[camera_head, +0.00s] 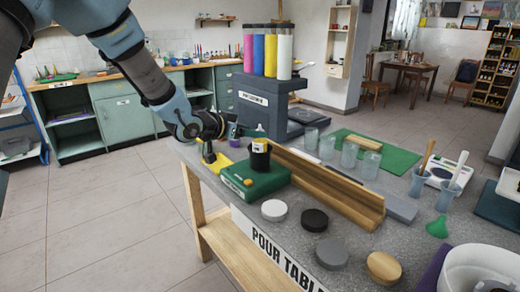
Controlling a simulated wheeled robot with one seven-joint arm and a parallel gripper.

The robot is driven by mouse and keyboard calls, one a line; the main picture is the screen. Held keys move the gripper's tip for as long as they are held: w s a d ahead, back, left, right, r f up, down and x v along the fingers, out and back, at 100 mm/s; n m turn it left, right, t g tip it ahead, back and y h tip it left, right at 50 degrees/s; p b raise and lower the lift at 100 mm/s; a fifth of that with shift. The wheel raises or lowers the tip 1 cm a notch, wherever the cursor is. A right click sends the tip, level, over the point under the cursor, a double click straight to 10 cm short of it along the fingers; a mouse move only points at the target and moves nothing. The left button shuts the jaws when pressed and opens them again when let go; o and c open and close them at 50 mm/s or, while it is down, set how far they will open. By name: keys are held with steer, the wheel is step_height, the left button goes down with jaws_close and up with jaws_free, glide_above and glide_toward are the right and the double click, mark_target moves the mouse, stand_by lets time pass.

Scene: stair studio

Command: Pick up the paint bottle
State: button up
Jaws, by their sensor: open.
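A small white-and-yellow container (260,145), which looks like the paint bottle, stands upright in a black cup (259,161) on a green block (253,183) at the left end of the grey table. Only its top shows; the cup hides its lower part. My gripper (209,156) reaches down from the upper left, left of the black cup and apart from it. It is over a yellow patch on the table, small and dark in view, open, with nothing seen between its fingers.
A wooden trough (325,187) runs right of the green block. A dark dispenser (262,103) with pink, blue, yellow and white tubes stands behind. Several round lids (274,210) lie in front. Clear cups (349,155) and a white bucket (480,268) are to the right.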

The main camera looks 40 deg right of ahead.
steer(key=p+x, duration=0.1)
steer(key=x, duration=0.3)
steer(key=shift+d, duration=0.15)
steer(key=shift+f, duration=0.1)
jaws_close()
stand_by(1.2)
